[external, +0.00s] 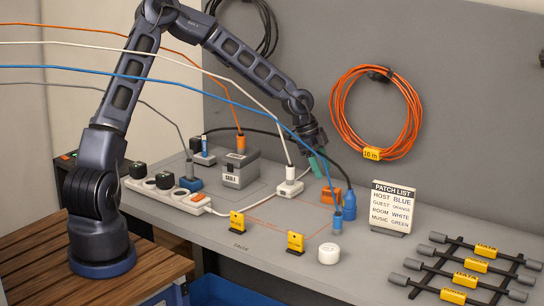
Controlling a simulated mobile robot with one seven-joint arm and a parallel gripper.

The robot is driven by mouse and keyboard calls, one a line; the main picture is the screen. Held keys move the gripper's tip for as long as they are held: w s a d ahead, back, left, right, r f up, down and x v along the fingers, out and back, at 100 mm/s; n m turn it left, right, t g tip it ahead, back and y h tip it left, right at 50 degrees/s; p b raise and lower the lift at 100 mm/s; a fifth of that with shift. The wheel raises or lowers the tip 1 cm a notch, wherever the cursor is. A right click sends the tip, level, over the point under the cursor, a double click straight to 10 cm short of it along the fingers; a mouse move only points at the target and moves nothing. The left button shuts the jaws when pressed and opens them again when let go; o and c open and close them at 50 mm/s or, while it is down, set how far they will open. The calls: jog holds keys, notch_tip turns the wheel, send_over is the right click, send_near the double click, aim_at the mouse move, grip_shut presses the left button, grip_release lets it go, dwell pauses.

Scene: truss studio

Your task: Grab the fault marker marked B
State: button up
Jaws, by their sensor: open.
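Two small yellow markers on dark feet stand upright near the front edge of the bench: a left yellow marker (237,221) and a right yellow marker (295,241). Their lettering is too small to read, so I cannot tell which is B. My gripper (317,157) is open, behind and above both markers and apart from them. It hangs by the blue and white cables, close to a small green piece (317,167). The fingertips are partly hidden, and I cannot tell whether they touch that piece.
A white round puck (329,254) sits beside the right marker. A blue plug (349,205), an orange block (331,195) and a white power strip (166,192) stand farther back. Cables arch across the bench. A patch list card (394,203) and black cable rack (470,268) are at right.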

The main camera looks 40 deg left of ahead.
aim_at(330, 188)
jog(key=x, duration=0.9)
jog(key=shift+w, duration=0.1)
jog(key=c, duration=1.1)
jog(key=shift+o, duration=0.2)
